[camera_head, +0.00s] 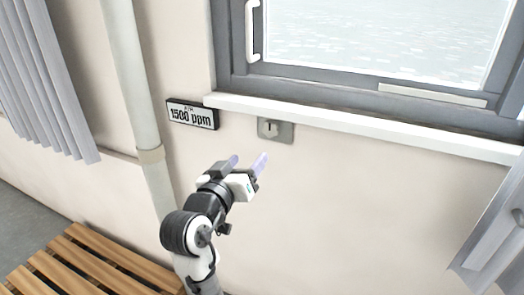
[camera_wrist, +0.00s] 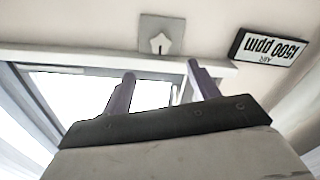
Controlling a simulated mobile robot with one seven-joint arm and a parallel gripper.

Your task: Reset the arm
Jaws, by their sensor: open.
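My gripper (camera_head: 247,163) is raised in front of the wall, below the window, with its two purple-grey fingers spread apart and nothing between them. In the wrist view my gripper (camera_wrist: 160,88) shows both fingers apart against the bright window. A metal switch plate (camera_head: 276,130) with a small lever is on the wall under the window sill, just above and right of the fingertips. The plate also shows in the wrist view (camera_wrist: 174,34), which appears upside down. My gripper looks apart from it, though the exact gap cannot be told.
A sign reading 1500 ppm (camera_head: 192,114) hangs left of the plate. The white sill (camera_head: 370,125) runs below the window (camera_head: 390,40). A pipe (camera_head: 135,90) stands at left, a slatted wooden bench (camera_head: 90,265) below. Curtains (camera_head: 40,75) hang at the left. Wall right of my arm is clear.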

